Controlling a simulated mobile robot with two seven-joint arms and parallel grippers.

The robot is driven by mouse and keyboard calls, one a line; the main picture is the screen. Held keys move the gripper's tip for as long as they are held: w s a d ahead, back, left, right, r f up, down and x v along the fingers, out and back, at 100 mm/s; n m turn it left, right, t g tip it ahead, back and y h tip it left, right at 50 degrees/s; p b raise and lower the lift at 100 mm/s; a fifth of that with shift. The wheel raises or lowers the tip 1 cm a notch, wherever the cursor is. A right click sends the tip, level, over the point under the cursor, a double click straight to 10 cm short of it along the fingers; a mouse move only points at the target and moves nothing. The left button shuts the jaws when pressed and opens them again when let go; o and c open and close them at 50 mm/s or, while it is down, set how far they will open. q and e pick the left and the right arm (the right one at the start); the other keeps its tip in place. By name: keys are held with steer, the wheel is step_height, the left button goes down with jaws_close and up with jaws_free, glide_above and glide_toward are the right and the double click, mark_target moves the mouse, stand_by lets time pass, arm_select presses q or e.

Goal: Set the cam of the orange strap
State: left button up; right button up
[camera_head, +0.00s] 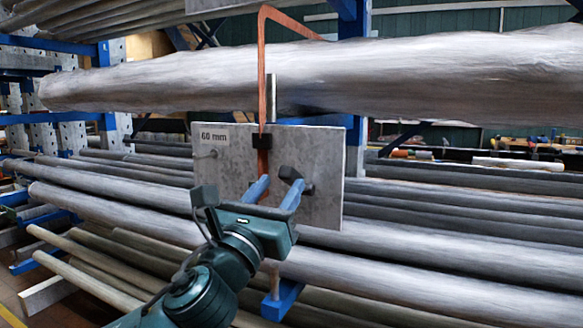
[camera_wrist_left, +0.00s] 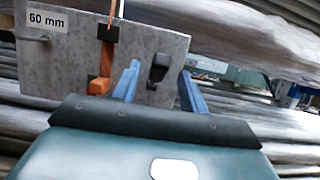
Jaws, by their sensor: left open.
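The orange strap (camera_head: 262,85) goes over the thick pale log and hangs down the front of a grey plate (camera_head: 228,160) marked "60 mm". It passes through a black buckle (camera_head: 262,141) on the plate; its lower end (camera_wrist_left: 99,86) shows in the left wrist view. A black lever-like piece (camera_head: 297,180), perhaps the cam, sticks out of the plate right of the strap. My left gripper (camera_head: 281,186) is open with blue fingers pointing at the plate. In the left wrist view the black piece (camera_wrist_left: 159,68) appears between the fingertips; contact cannot be told. My right gripper is out of view.
The thick log (camera_head: 430,75) lies across the rack above the plate. Several more logs and poles (camera_head: 400,245) lie behind and below. Blue rack posts and arms (camera_head: 283,298) stand around. A small peg (camera_wrist_left: 36,36) sticks out at the plate's left. Open space lies before the plate.

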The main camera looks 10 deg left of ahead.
mark_target(284, 180)
arm_select(q)
steer(key=x, duration=0.6)
steer(key=shift+c, duration=0.3)
jaws_close()
